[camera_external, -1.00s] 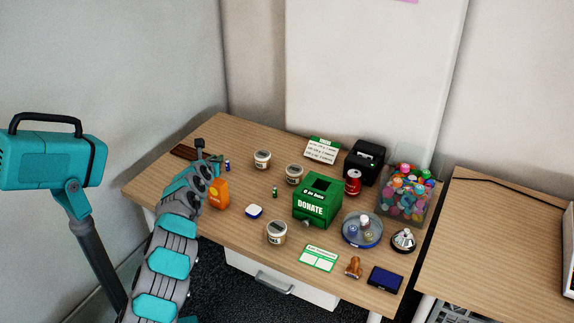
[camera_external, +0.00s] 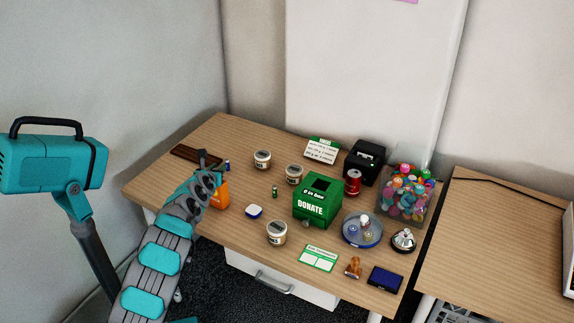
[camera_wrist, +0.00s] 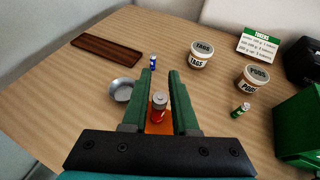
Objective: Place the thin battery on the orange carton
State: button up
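The orange carton (camera_external: 222,196) stands near the table's left front, partly hidden by my arm. In the wrist view its orange top (camera_wrist: 158,128) shows between my fingers. A red battery (camera_wrist: 159,108) stands upright there, seemingly on the carton; the contact is hard to see. My gripper (camera_wrist: 160,73) has its green fingers on either side of the red battery, with narrow gaps visible, so it looks open. A small blue battery (camera_wrist: 153,63) stands on the table beyond the fingertips. A small green battery (camera_wrist: 240,110) stands to the right. Which one is the thin battery is unclear.
A metal bowl (camera_wrist: 122,89) and a brown tray (camera_wrist: 107,52) lie left of the fingers. Lidded tubs (camera_external: 262,160) and the green donation box (camera_external: 318,199) stand to the right.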

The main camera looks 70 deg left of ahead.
jog(key=shift+o, duration=1.3)
jog(key=v, duration=1.2)
jog(key=shift+r, duration=0.25)
